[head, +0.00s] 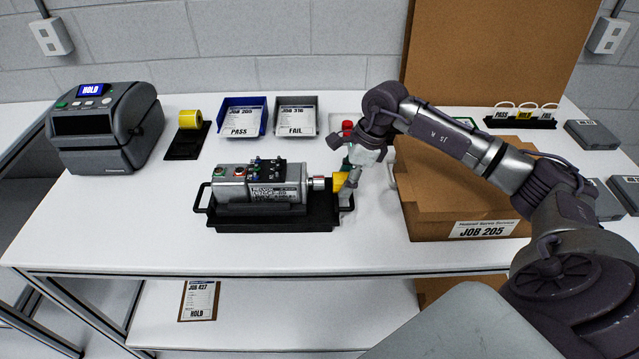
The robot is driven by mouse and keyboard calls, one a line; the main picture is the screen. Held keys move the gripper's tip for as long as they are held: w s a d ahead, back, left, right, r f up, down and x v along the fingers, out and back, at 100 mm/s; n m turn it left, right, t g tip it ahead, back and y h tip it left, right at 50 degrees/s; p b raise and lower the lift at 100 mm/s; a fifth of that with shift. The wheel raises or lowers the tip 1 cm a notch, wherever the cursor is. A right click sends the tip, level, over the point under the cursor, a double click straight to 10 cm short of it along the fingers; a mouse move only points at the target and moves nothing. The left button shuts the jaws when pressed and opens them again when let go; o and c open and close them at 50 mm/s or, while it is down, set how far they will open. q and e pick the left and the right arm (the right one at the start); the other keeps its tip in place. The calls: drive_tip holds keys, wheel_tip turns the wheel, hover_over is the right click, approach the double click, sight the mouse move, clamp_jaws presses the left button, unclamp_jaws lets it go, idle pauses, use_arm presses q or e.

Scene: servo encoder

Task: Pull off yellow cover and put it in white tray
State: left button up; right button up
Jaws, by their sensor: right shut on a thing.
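The yellow cover (338,182) is at the right end of a grey servo motor (262,184), which lies on its side in a black cradle (272,223). My right gripper (347,184) is shut on the yellow cover, reaching in from the right. Its fingers hide part of the cover, and I cannot tell whether the cover still touches the motor's end. A white thing (391,168) shows only in part behind my right arm, beside the cardboard box; I cannot tell whether it is the white tray. My left gripper is out of view.
A label printer (105,130) and yellow roll (190,119) are at left. The front table strip is clear.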

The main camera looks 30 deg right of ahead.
sight(343, 175)
drive_tip(key=shift+s+d, duration=0.1)
drive_tip(key=shift+d, duration=0.05)
idle(0.3)
drive_tip(key=shift+r+p, duration=1.45)
drive_tip(key=shift+r, duration=1.1)
